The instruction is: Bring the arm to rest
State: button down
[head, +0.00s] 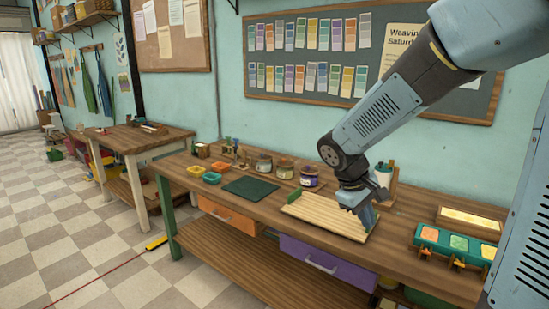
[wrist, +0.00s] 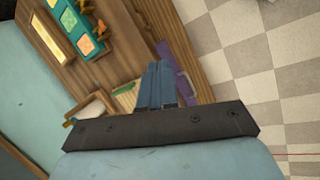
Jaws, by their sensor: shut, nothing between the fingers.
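My arm reaches in from the upper right of the head view and bends downward over the workbench (head: 400,225). My gripper (head: 368,222) is shut and empty, pointing down at the right part of a pale slatted wooden board (head: 318,214). I cannot tell if the fingertips touch the board or hang just above it. In the wrist view my gripper's closed fingers (wrist: 161,70) show side by side, with part of the board (wrist: 126,98) behind them.
A teal mould tray (head: 430,236) with coloured blocks and a wooden box (head: 470,220) stand to the right. A dark green mat (head: 251,187), small orange tubs (head: 196,170) and several jars (head: 285,169) are to the left.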

jog(key=s+d+r+m+t+y, duration=0.1)
jog(key=s+r+m+t+y, duration=0.3)
jog(key=s+r, duration=0.7)
jog(key=shift+s+r+m+t+y, duration=0.15)
jog(key=shift+s+m+t+y, duration=0.25)
jog(key=shift+s+m, duration=1.3)
jog(key=shift+s+n, duration=0.45)
jog(key=shift+n, duration=0.05)
